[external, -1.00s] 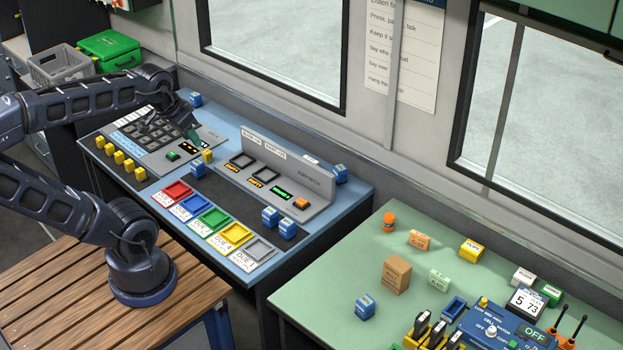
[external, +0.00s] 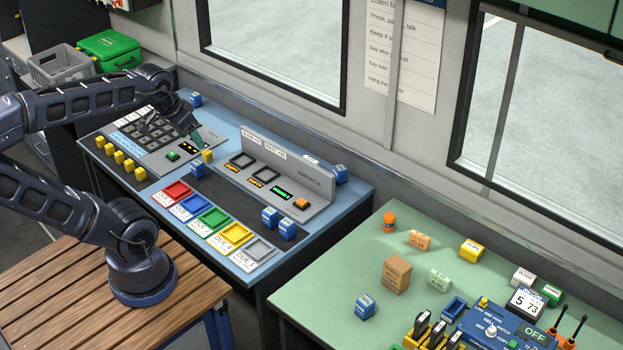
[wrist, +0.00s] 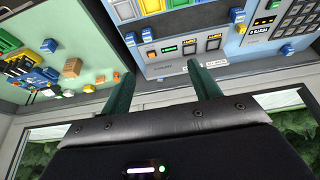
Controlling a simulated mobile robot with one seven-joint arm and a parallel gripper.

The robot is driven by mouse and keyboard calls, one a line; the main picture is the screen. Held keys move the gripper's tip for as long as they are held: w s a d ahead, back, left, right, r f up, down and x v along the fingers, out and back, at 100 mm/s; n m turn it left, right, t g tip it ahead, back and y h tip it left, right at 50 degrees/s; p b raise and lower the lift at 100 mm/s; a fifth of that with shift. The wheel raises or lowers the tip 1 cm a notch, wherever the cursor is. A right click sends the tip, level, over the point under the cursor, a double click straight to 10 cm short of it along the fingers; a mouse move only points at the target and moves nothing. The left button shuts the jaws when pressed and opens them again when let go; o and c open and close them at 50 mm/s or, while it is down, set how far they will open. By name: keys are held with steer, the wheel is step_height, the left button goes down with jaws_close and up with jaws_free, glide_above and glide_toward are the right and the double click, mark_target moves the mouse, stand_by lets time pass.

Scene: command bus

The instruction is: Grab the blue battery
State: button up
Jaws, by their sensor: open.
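Several blue blocks with white-marked tops look like batteries; I cannot tell which one is meant. On the blue desk, one blue block (external: 195,99) stands at the back left, one (external: 198,170) near the middle, a pair (external: 270,217) (external: 288,229) at the front right, and one (external: 341,172) behind the console. Another blue block (external: 365,306) is on the green table. My gripper (external: 196,139) is above the left of the blue desk, near the keypad panel. In the wrist view my gripper (wrist: 165,88) is open, with nothing between its fingers.
The grey console (external: 310,185) rises upright on the desk. Coloured trays, including a yellow one (external: 236,234), line the front edge. Yellow blocks (external: 119,157) stand along the left edge. The green table (external: 320,290) carries an orange-brown box (external: 396,275) and devices. The wall and windows lie behind.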

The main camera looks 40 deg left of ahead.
steer(key=w+d+f+n+g+h, duration=0.1)
steer(key=w+d+f+n+h, duration=0.15)
steer(key=w+d, duration=0.7)
steer(key=n+g+h, duration=0.2)
steer(key=n+g, duration=0.2)
steer(key=n, duration=1)
glide_above(366, 301)
steer(key=a, duration=0.4)
step_height(366, 301, down, 26)
steer(key=shift+m, duration=0.25)
steer(key=x, duration=0.4)
steer(key=shift+d, duration=0.3)
steer(key=shift+x, duration=3.3)
steer(key=shift+w, duration=0.15)
steer(key=shift+c, duration=0.2)
